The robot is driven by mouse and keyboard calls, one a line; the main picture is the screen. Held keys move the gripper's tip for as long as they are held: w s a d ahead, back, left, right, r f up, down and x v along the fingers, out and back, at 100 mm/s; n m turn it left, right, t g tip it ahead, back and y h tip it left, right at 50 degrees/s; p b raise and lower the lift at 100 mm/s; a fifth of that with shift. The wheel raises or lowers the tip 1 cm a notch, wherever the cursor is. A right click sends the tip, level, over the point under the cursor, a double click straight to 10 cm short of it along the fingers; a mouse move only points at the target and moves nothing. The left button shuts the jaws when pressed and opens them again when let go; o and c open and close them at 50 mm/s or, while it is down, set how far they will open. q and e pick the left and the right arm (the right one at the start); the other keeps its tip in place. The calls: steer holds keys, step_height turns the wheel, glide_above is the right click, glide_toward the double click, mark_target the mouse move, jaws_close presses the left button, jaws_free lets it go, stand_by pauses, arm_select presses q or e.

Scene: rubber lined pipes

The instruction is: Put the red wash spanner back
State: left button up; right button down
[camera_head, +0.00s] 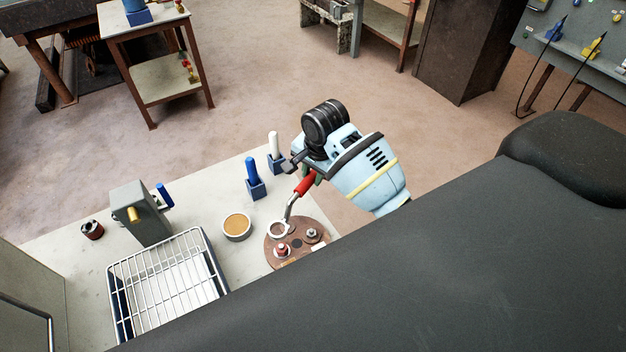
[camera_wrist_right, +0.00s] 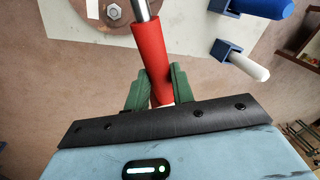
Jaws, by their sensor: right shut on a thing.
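The red wash spanner (camera_head: 305,184) has a red handle, a bent metal shaft and a ring end. My right gripper (camera_head: 313,172) is shut on its handle, and the green fingers clasp the red grip (camera_wrist_right: 150,60) in the right wrist view. The ring end is over the left part of a brown round plate (camera_head: 296,256) on the table; I cannot tell whether it touches. The plate carries metal nuts, one with a red ring (camera_head: 281,250). My left gripper is not in view.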

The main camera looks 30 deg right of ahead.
steer(key=shift+r, duration=0.4)
